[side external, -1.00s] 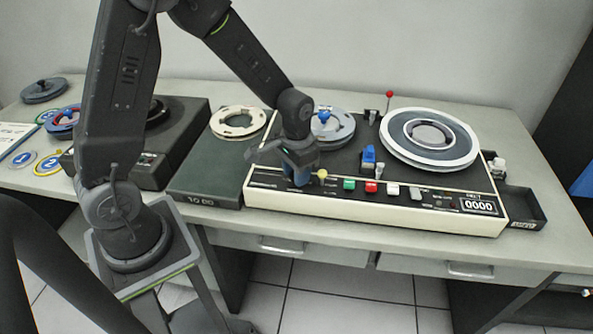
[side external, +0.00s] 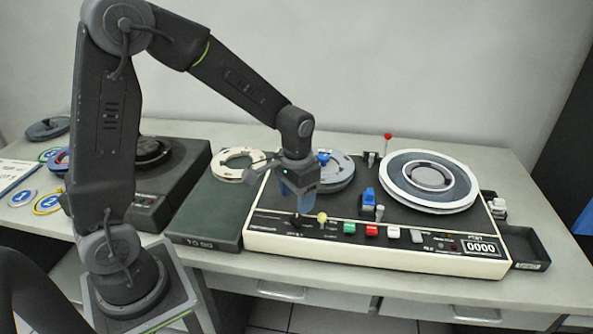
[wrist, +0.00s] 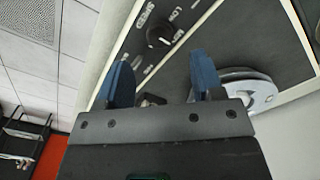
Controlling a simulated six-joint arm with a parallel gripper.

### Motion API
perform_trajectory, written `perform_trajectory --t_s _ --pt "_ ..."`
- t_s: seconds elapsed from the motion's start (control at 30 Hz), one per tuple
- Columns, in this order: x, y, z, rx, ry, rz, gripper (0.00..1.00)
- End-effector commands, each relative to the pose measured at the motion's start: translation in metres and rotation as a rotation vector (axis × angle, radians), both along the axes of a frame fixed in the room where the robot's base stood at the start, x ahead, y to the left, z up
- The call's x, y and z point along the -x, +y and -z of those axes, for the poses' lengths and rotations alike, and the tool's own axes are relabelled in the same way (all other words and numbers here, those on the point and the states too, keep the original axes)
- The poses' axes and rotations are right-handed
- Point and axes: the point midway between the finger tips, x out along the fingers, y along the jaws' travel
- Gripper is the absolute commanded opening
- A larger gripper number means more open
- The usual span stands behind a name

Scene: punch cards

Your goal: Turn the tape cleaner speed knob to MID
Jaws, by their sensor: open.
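The tape cleaner is a cream-edged machine with a black top panel (side external: 343,206). In the side view the black knob (side external: 295,219) shows small at the panel's front left. My gripper (side external: 299,192) is above the knob, apart from it, pointing down. In the wrist view its two blue fingers (wrist: 160,57) are spread with nothing gripped, and the knob lies beyond the fingertips.
A pale yellow knob (side external: 321,217) stands just right of the speed knob, followed by green (side external: 349,228), red (side external: 372,230) and white (side external: 393,232) buttons. A dark green case (side external: 205,210) adjoins on the left.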

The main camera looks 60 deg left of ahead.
Motion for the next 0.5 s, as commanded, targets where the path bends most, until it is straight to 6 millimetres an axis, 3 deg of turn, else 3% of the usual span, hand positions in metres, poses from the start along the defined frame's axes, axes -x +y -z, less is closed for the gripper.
perform_trajectory --t_s 0.2,0.5 --pt "-0.001 0.000 -0.048 0.000 -0.005 0.000 0.61" --pt "0.000 0.000 -0.078 0.000 -0.001 0.000 0.61"
